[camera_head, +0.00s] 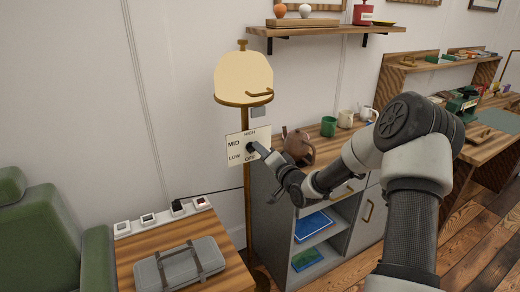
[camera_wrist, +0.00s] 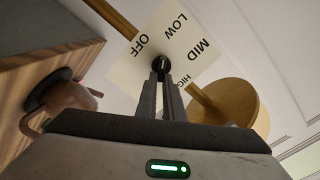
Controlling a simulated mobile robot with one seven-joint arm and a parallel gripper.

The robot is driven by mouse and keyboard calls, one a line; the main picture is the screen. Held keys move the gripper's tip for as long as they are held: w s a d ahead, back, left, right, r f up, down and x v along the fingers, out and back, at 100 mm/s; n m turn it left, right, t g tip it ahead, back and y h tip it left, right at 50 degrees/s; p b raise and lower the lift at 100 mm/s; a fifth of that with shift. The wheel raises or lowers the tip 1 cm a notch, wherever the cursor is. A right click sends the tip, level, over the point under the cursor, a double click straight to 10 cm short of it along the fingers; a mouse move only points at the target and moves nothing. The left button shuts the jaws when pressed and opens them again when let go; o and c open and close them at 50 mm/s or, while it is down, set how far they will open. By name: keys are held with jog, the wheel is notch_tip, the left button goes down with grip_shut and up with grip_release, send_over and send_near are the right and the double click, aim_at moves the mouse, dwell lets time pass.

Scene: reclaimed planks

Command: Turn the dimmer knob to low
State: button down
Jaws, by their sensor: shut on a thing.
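The dimmer's cream plate (camera_head: 237,139) is on the brass stand of the lamp. In the wrist view the plate (camera_wrist: 190,22) is seen rotated. The dark round dimmer knob (camera_wrist: 162,64) is at its middle, with a small pale mark; I cannot tell which label that points to. My gripper (camera_wrist: 163,76) is shut on the knob, its fingertips covering part of it. In the head view my gripper (camera_head: 255,150) hides the knob.
The lamp's cream shade (camera_head: 243,75) is above the plate. A brown teapot (camera_head: 299,146) stands close to my wrist on the grey cabinet, with several mugs behind. A side table (camera_head: 183,250) with a grey case and a green armchair (camera_head: 40,235) are at left.

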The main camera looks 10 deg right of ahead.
jog(key=shift+m, duration=0.4)
jog(key=c, duration=1.9)
grip_release()
jog(key=shift+o, duration=0.2)
jog(key=shift+s, duration=0.1)
jog(key=p+v, duration=0.1)
jog(key=v, duration=1.6)
jog(key=shift+p, duration=0.4)
jog(key=shift+s, duration=0.1)
